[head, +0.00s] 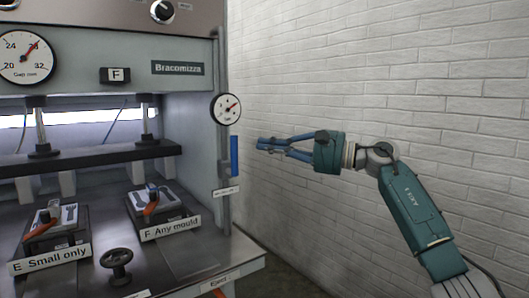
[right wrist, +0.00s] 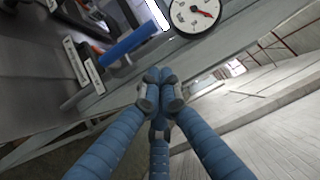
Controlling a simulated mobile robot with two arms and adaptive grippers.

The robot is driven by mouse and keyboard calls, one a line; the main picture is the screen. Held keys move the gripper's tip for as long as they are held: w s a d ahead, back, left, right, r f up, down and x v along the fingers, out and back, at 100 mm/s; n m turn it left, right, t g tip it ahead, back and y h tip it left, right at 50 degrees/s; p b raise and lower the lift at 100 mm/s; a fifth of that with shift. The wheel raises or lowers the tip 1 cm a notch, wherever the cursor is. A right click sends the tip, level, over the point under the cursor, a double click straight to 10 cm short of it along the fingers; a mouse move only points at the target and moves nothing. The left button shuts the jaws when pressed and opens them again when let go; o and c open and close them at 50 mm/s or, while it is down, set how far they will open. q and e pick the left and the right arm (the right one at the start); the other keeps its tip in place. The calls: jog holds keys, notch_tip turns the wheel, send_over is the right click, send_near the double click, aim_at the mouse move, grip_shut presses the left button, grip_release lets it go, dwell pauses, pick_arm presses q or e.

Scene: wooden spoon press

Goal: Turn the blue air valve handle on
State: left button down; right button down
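The blue air valve handle (head: 234,155) stands upright on the grey pipe at the right edge of the press, below a round pressure gauge (head: 226,109). In the right wrist view the handle (right wrist: 128,46) lies slantwise above and left of my fingertips. My right gripper (head: 262,144) is to the right of the handle, pointing left at it, with a small gap in the picture. Its blue fingers converge and the tips (right wrist: 160,88) meet, with nothing seen between them. My left gripper is not in view.
A white brick wall (head: 400,60) runs along the right. The press holds two small moulds, "E Small only" (head: 50,224) and "F Any mould" (head: 155,203), and a dark handwheel (head: 117,260). A label (head: 226,191) sits below the handle.

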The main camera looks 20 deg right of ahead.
jog(key=v, duration=0.9)
jog(key=shift+s+d+r, duration=0.3)
jog(key=shift+s+r, duration=0.05)
